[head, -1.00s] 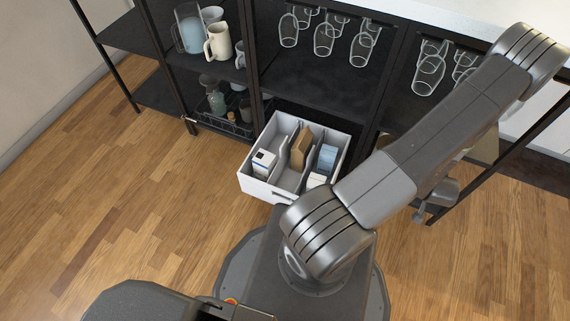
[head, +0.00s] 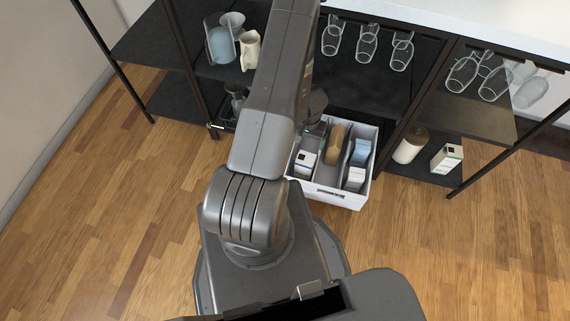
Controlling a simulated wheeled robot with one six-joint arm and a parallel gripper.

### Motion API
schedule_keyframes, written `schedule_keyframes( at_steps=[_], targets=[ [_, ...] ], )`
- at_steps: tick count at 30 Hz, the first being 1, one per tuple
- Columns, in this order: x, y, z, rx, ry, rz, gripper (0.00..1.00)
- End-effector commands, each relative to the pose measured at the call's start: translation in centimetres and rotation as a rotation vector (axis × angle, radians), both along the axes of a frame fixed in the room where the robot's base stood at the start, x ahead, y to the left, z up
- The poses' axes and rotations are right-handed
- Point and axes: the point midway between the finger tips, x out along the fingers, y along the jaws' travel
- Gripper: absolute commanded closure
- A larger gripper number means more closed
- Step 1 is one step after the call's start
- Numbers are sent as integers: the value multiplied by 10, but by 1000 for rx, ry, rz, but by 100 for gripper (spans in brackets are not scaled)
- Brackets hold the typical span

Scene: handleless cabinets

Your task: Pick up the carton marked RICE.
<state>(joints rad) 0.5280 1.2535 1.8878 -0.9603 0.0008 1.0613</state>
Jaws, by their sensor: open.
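No lettering is readable, so I cannot tell which carton is marked RICE. An open white drawer (head: 327,196) with dividers holds a white carton with a dark panel (head: 304,162) at left, a tan package (head: 336,143) in the middle, a light blue carton (head: 360,151) and a white carton (head: 354,179) at right. Another white carton with green and dark markings (head: 447,158) stands on the low shelf at right. My gripper (head: 319,127) is open, seen small and partly hidden behind my arm, over the drawer's back left part. It holds nothing that I can see.
A jar with a brown lid (head: 410,146) stands beside the shelf carton. Hanging glasses (head: 367,43) line the black shelving. A jug (head: 220,44) and mug (head: 250,50) stand at upper left. Wooden floor (head: 440,250) is clear at right.

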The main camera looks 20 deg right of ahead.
Motion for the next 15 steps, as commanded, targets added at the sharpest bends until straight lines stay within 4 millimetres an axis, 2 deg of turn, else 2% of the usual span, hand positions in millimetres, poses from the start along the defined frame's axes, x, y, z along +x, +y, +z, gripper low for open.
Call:
schedule_keyframes(
  at_steps=[15],
  targets=[
    [0, 0, -56, 0, 0, 0, 11]
  ],
)
